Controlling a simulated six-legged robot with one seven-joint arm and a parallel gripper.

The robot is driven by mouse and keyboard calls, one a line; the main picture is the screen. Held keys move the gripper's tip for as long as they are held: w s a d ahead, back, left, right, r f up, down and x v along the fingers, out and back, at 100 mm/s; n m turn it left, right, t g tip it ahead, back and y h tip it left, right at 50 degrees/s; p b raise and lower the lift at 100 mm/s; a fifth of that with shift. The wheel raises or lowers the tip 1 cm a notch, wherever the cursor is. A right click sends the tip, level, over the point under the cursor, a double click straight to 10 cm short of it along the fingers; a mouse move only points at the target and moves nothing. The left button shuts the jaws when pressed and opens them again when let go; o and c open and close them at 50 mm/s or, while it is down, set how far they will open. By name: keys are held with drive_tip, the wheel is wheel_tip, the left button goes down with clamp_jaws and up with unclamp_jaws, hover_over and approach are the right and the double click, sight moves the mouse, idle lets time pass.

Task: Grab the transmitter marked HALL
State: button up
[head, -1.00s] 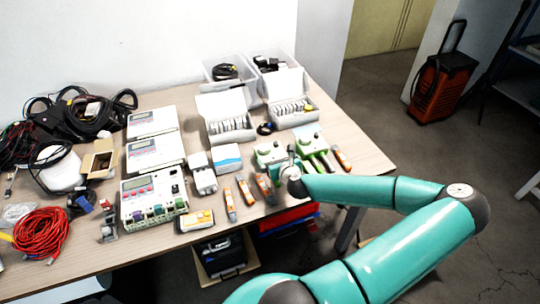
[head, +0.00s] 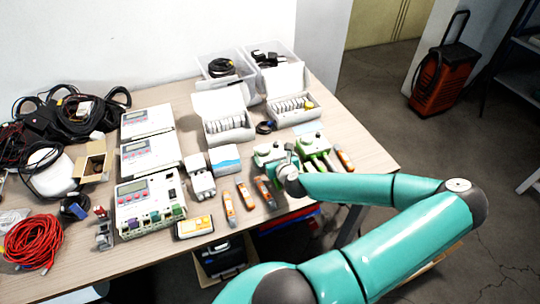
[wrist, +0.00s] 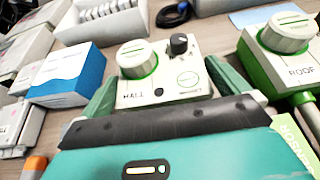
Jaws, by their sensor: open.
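The HALL transmitter (wrist: 160,88) is a pale box with a round green-ringed cap and a dark knob, its label legible in the wrist view. In the head view it (head: 268,152) stands near the table's right front edge. My gripper (wrist: 164,74) is open, with one teal finger at each side of the HALL transmitter; I cannot tell whether they touch it. In the head view my gripper (head: 284,166) is at the transmitter's near side, partly hiding it. The front lower part of the transmitter is hidden behind my gripper in the wrist view.
A similar transmitter marked ROOF (wrist: 290,55) stands close on the right. A blue-and-white box (wrist: 68,75) is on the left. Open cartons of white units (head: 222,118) stand behind. Orange-and-grey handheld tools (head: 246,195) lie along the front edge.

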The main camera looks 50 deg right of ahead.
drive_tip(key=shift+w+d, duration=0.15)
drive_tip(key=shift+w, duration=0.05)
drive_tip(key=shift+f, duration=0.1)
drive_tip(key=c, duration=0.8)
drive_tip(key=shift+c, duration=0.2)
drive_tip(key=shift+r, duration=0.2)
